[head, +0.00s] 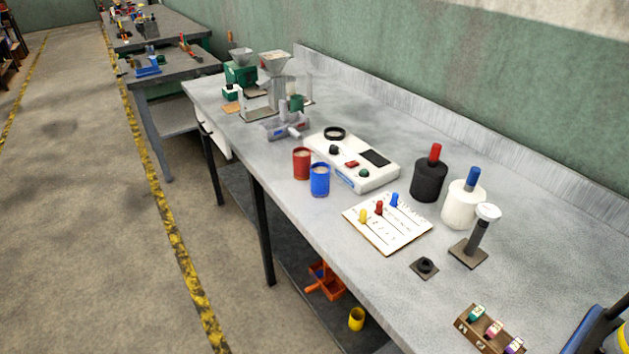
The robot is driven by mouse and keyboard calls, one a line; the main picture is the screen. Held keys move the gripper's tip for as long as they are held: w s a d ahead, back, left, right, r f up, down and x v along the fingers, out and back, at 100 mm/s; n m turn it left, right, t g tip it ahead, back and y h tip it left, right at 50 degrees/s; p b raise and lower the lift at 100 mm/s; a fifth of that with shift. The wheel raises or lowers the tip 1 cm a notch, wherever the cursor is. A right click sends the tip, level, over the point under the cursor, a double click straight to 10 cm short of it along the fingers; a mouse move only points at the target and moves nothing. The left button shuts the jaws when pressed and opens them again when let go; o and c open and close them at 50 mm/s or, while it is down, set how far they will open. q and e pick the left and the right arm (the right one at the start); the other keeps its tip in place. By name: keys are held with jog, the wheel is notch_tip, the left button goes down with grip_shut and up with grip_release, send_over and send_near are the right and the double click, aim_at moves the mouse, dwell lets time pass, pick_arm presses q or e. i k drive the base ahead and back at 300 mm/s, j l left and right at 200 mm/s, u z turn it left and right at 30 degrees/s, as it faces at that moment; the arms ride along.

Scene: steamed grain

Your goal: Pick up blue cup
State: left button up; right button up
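The blue cup (320,180) stands upright on the grey workbench (330,236), near its front edge. Something pale shows inside its rim. A red cup (301,163) stands right behind it to the left, close to it. The white device (378,176) with a dark panel is just behind and to the right of the blue cup. Neither of my grippers is in the head view. Nothing hides the blue cup.
A white board with coloured pegs (388,232) lies right of the cup. Black (428,181) and white (462,205) canisters stand farther right. Grinders (271,85) stand at the far left. A yellow cup (356,319) sits on the lower shelf. Bench space before the board is clear.

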aim_at(320, 180)
jog(key=j+z, duration=0.2)
jog(key=z, duration=2.65)
jog(key=l+u, duration=0.1)
jog(key=u, duration=2.6)
jog(key=i+j+z, duration=0.1)
jog(key=z, duration=0.25)
jog(key=j+z, duration=0.15)
jog(key=z, duration=0.2)
jog(key=i+j+z, duration=0.1)
jog(key=z, duration=0.25)
jog(key=j+z, duration=0.25)
jog(key=j, duration=0.65)
jog(key=j+z, duration=0.2)
jog(key=j, duration=0.75)
jog(key=j+z, duration=0.25)
jog(key=j, duration=0.65)
